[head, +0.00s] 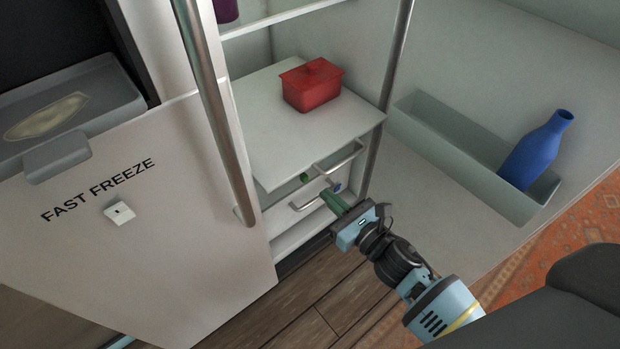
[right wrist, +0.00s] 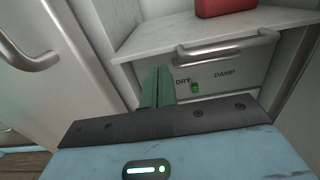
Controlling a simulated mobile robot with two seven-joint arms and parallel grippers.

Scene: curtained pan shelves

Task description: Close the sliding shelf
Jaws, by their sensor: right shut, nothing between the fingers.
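The sliding shelf (head: 265,130) is a pale flat board inside the open fridge, with its front edge standing out over the drawer below. A red lidded box (head: 311,86) sits towards its back right. In the right wrist view the shelf (right wrist: 150,38) and the box (right wrist: 222,7) show at the top. My right gripper (head: 330,197) is shut and empty, below and in front of the shelf, near the drawer handles. Its green fingers (right wrist: 157,75) are together in the wrist view, apart from the shelf edge. My left gripper is not in view.
Drawers with metal handles (head: 340,160) lie under the shelf; one is marked DRY and DAMP, with a green slider (right wrist: 194,88). The open right door has a bin (head: 450,143) with a blue bottle (head: 537,150). The freezer door (head: 170,210) stands at left with a long handle (head: 215,110).

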